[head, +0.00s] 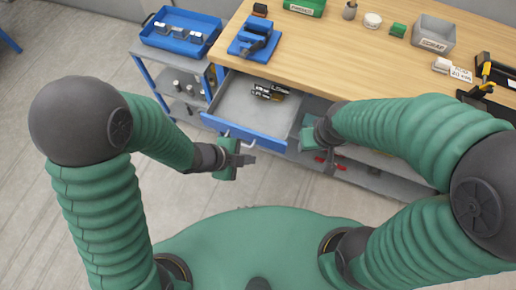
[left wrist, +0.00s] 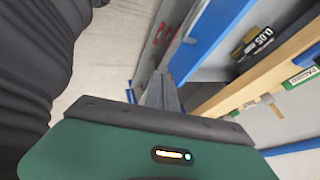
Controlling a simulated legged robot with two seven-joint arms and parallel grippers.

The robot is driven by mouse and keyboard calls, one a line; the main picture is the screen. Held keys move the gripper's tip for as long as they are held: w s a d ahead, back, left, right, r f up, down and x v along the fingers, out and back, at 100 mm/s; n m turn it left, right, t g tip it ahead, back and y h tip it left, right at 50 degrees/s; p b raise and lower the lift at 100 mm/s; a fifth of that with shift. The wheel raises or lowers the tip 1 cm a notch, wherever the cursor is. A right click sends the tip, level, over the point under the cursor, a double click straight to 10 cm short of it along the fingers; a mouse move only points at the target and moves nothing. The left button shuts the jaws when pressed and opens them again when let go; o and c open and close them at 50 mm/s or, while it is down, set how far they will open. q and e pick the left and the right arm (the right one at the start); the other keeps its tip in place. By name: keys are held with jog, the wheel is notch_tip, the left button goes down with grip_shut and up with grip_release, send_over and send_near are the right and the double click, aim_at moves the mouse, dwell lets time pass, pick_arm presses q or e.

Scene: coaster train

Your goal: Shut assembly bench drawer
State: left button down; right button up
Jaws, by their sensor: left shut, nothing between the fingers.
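The assembly bench drawer (head: 238,98) is pulled out from under the wooden bench top. It has a grey inside and a blue front (head: 245,131), which also shows in the left wrist view (left wrist: 208,35). Dark labelled items (head: 268,91) lie in it. My left gripper (head: 252,159) is shut and empty, just in front of the drawer front; the wrist view shows its fingers (left wrist: 160,92) pointing towards the blue front. Contact cannot be told. My right gripper (head: 310,138) is by the drawer's right front corner, its fingers mostly hidden by its own arm.
The bench top (head: 330,50) holds a blue fixture (head: 255,42), a grey bin (head: 433,33) and small parts. A cart with a blue tray (head: 181,31) stands left of the drawer. A lower shelf (head: 385,183) with red-handled items is at right. Floor at left is clear.

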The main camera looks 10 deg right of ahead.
pick_arm(q)
jog(key=b, duration=0.2)
send_near(275, 150)
notch_tip(275, 150, down, 4)
jog(key=s, duration=0.3)
jog(key=w+d, duration=0.1)
jog(key=w, duration=0.1)
jog(key=w+d+p, duration=0.1)
jog(key=shift+w+d+r, duration=0.15)
jog(key=shift+w+d, duration=0.25)
jog(key=shift+w, duration=0.1)
jog(key=shift+a, duration=0.1)
